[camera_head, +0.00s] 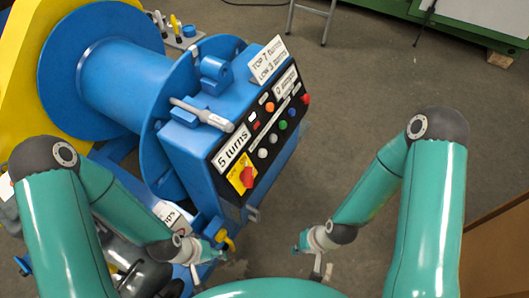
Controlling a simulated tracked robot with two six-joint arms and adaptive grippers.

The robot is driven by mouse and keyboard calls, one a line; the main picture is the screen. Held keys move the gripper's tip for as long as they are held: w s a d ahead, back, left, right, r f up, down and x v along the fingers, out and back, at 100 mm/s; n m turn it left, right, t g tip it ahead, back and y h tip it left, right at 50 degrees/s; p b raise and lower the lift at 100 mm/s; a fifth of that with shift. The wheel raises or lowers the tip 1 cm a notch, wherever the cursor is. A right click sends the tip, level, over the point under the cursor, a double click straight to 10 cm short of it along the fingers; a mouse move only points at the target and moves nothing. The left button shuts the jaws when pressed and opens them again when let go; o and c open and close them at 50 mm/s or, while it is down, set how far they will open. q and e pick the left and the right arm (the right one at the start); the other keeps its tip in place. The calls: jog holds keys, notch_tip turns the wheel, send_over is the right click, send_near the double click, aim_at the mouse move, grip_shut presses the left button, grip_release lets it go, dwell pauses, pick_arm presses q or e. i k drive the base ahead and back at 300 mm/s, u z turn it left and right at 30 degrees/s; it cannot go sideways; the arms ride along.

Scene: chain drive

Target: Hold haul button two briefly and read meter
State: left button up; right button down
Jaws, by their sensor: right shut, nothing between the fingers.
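The black control panel (262,128) is on the sloped face of the blue machine. It carries several round buttons in red, orange, green, blue and white, including a green button (283,125). I cannot read which one is haul button two. A meter label reading "5 turns" (233,148) sits at the panel's lower left. A smaller label reading "0" and a blurred word (286,82) is at its upper right. My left gripper (219,241) is low, below the panel; its fingers are unclear. My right gripper (300,244) is shut and empty, right of the machine, apart from the panel.
A sign reading "TOP 7 turns, LOW 3 turns" (269,59) stands above the panel. A red knob on a yellow plate (241,175) is at the lower panel. A grey lever (202,113) lies on the housing beside the blue drum (125,88). Floor (350,110) right of the machine is clear.

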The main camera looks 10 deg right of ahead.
aim_at(262, 153)
jog(key=u, duration=0.5)
jog(key=k, duration=1.15)
jog(key=z, duration=0.55)
jog(key=i, duration=1)
jog(key=u, duration=0.05)
